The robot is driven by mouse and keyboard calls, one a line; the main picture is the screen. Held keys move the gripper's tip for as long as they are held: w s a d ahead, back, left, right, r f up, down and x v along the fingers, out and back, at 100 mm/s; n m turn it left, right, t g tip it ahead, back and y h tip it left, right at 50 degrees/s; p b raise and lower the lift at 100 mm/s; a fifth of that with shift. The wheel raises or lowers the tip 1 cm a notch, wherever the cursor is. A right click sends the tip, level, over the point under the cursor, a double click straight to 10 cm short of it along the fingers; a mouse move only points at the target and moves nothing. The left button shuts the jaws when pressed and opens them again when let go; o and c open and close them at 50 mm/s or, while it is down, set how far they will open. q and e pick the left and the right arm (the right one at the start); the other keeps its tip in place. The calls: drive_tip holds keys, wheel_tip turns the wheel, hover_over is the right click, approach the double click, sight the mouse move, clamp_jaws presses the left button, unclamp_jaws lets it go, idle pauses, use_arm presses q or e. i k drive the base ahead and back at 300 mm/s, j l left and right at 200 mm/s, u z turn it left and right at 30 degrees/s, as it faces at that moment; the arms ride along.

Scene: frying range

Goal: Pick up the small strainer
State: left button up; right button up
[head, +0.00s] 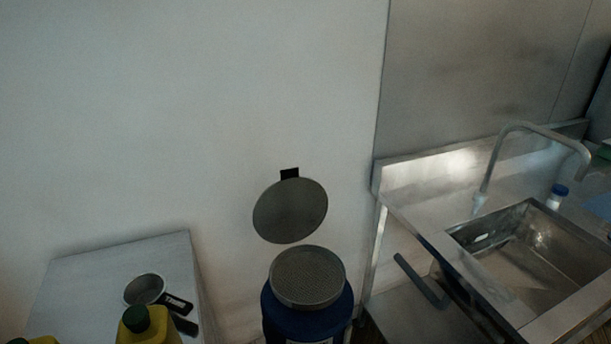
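A small round strainer (144,289) with a dark handle lies on the metal table (75,277) at the lower left of the head view. Its handle (176,304) points to the right and toward me. Neither of my grippers shows in the head view.
A blue container (292,322) with a round mesh piece (308,277) on top stands right of the table. A round grey disc (290,212) is at the wall above it. A sink (535,260) with a tap (510,150) is at the right. The table's back is clear.

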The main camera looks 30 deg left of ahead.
sight(148, 288)
drive_tip(key=u, duration=2)
drive_tip(key=k+l, duration=0.1)
drive_tip(key=l, duration=0.35)
drive_tip(key=z, duration=0.05)
